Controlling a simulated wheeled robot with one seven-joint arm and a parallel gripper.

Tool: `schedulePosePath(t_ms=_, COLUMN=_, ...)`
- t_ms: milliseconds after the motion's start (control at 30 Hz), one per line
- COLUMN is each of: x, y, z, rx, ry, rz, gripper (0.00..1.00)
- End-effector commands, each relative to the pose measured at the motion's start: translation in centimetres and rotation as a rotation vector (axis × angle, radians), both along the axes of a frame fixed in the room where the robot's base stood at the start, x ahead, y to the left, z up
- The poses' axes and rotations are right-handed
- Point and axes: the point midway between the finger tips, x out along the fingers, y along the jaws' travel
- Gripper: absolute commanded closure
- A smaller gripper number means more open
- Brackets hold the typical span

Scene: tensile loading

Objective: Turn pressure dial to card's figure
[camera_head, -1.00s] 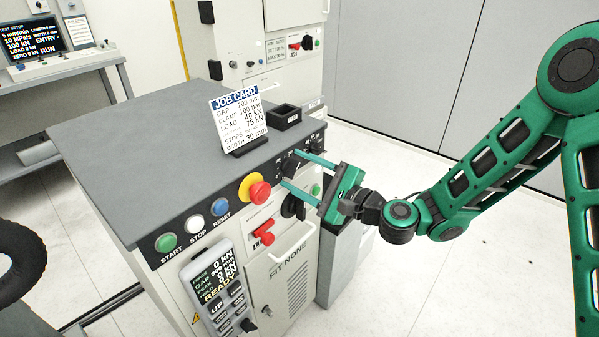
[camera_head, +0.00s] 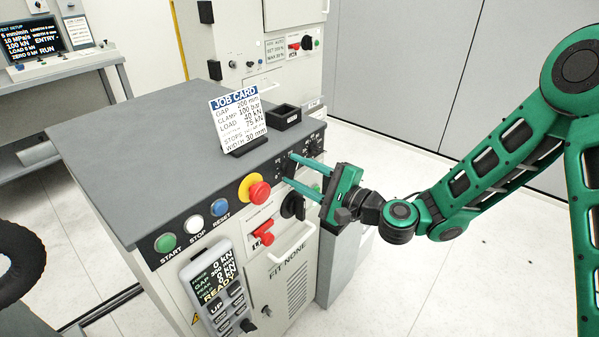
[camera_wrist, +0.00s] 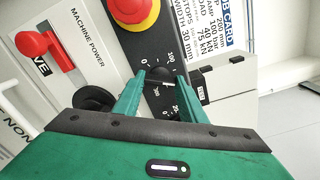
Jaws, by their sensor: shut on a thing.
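The job card (camera_head: 236,120) stands upright on the grey cabinet top and reads clamp 100 bar; it also shows sideways in the wrist view (camera_wrist: 209,30).
A red emergency stop (camera_head: 259,192) on a yellow base sits left of my gripper. A black rotary knob (camera_wrist: 94,98) lies close to one finger.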

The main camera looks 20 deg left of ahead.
Motion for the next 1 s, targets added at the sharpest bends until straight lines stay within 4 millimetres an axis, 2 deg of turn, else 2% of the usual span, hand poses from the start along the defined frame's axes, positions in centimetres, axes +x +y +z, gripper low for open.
schedulePosePath(t_ms=1000, x=-0.08, y=-0.17, z=-0.26, rx=-0.362, ry=-0.860, rz=0.004, gripper=0.85)
